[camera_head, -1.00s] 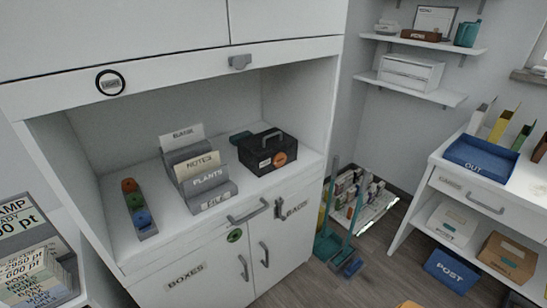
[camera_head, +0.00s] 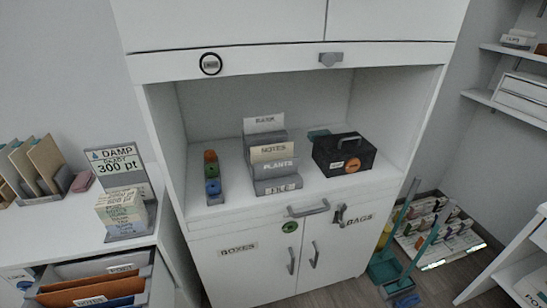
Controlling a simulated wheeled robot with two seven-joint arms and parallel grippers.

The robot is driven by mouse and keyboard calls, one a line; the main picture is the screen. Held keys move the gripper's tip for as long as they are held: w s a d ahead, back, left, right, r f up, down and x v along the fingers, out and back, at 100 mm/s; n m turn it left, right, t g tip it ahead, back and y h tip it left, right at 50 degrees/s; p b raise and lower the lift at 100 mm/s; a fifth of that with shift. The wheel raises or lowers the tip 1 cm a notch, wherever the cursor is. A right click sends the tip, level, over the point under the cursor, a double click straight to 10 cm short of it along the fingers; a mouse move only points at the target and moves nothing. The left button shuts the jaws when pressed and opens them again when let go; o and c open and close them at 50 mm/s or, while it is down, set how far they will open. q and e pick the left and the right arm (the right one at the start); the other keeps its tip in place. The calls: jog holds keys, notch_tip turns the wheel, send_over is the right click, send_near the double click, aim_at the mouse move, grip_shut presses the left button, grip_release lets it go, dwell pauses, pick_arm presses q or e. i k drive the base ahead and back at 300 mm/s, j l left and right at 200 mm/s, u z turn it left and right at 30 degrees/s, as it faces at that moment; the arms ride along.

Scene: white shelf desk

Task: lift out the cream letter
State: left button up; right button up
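A grey file holder (camera_head: 277,187) marked FILE stands in the white cabinet's open bay, with cards upright in it. They read BANK (camera_head: 264,124), NOTES (camera_head: 272,150) and PLANTS (camera_head: 277,164); the NOTES card looks cream. At the far left, a grey rack (camera_head: 62,181) on the white desk holds several upright tan and cream pieces (camera_head: 45,160). I cannot tell which piece is the cream letter. Neither of my grippers is in view.
A DAMP sign (camera_head: 116,162) stands behind a stack of cards (camera_head: 122,212) on the left desk. Below, an open drawer (camera_head: 143,263) holds brown and blue folders. A black box (camera_head: 343,153) and a rack of coloured rolls (camera_head: 212,178) flank the file holder.

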aim_at(272, 152)
jog(key=i+l+u, duration=0.6)
jog(key=l+u, duration=0.2)
jog(key=i+l+u, duration=0.2)
jog(key=l+u, duration=0.2)
